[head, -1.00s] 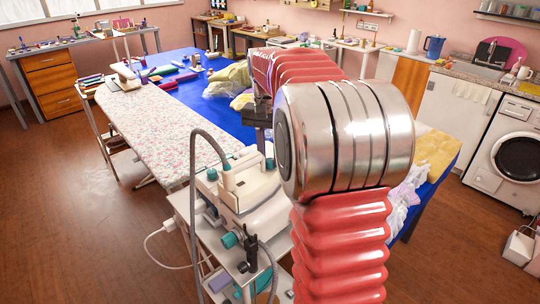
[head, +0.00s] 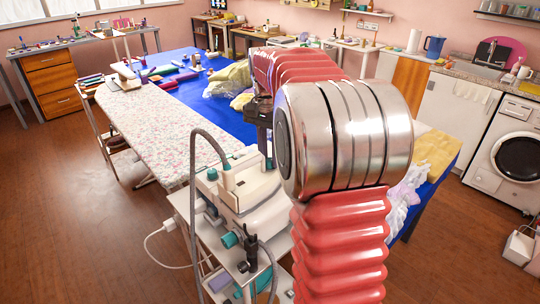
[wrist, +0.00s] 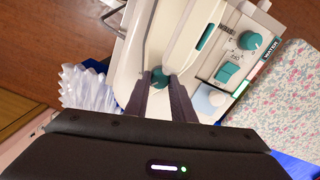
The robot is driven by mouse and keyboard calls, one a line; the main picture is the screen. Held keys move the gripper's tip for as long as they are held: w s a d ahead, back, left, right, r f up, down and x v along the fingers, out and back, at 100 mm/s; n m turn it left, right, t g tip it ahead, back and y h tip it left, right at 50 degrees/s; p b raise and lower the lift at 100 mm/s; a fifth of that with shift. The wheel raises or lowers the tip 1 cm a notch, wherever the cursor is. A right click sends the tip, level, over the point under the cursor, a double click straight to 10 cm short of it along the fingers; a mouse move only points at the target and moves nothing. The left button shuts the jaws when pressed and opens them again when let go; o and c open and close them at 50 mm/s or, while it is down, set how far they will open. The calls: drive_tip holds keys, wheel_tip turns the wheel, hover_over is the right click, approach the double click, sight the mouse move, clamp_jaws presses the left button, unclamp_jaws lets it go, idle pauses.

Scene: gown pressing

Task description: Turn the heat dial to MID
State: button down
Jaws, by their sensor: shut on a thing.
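The pressing machine (head: 250,190) is white with teal fittings and stands on a trolley. In the wrist view my gripper (wrist: 160,83) has its dark fingers closed around a small teal knob (wrist: 159,74) on the machine's white body. The fingers hide the knob's sides, and no marks around it are readable. A larger teal dial (wrist: 250,41) with small printed marks sits on the panel to the right, apart from my fingers. I cannot read its setting. In the head view my arm hides most of the gripper and the knob.
A floral ironing board (head: 160,118) lies beside the machine. Crumpled clear plastic (wrist: 84,88) is at left in the wrist view. A grey hose (head: 193,190) arches beside the trolley (head: 178,204).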

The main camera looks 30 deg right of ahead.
sight(268, 159)
drive_tip(key=c, duration=1.5)
unclamp_jaws()
drive_tip(key=r, duration=1.3)
drive_tip(key=shift+w+a+r, duration=0.1)
drive_tip(key=shift+w+r, duration=0.15)
drive_tip(key=shift+r, duration=0.1)
